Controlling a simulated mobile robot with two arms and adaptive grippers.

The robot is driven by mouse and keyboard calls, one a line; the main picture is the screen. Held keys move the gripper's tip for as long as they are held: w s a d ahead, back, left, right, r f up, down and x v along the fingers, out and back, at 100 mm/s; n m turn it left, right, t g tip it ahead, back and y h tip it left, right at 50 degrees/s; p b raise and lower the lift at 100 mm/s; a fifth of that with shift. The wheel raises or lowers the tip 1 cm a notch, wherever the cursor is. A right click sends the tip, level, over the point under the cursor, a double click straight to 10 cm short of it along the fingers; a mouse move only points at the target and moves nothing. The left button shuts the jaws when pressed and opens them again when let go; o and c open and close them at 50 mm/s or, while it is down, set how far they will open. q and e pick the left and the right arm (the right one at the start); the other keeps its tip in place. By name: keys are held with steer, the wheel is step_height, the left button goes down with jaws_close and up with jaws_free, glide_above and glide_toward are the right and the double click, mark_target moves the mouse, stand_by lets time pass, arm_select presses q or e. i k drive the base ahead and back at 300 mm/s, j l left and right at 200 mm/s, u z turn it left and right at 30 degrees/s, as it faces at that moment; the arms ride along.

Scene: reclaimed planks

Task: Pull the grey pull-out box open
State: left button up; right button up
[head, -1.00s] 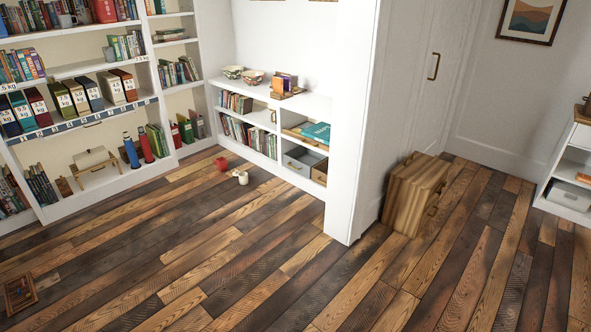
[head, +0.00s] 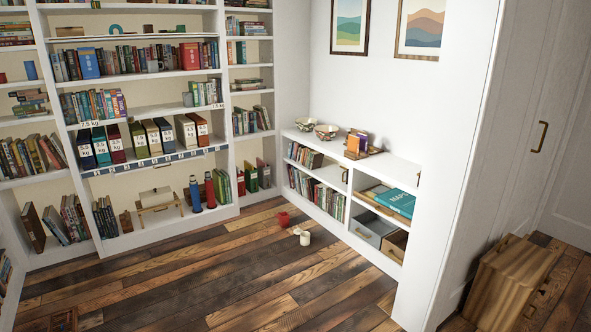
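The grey pull-out box (head: 366,235) sits in the bottom right compartment of the low white shelf unit (head: 408,178). It has a small handle on its front, and it stands beside a brown box (head: 394,246) in the same compartment. The shelf above, with a blue book, partly covers the view into the compartment. I cannot tell whether the grey box stands out at all from the shelf. Neither of my grippers shows in the head view.
A red mug (head: 283,218) and a white mug (head: 304,238) lie on the plank floor in front of the low unit. A white wall end stands right of it, with a wooden chest (head: 508,285) beyond. The middle floor looks clear.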

mark_target(371, 227)
steer(key=i, duration=2.35)
steer(key=i+z, duration=0.15)
steer(key=i, duration=0.45)
steer(key=i+j+z, duration=0.1)
steer(key=i, duration=0.5)
steer(key=i+j+z, duration=0.15)
steer(key=i, duration=0.5)
steer(key=j, duration=0.1)
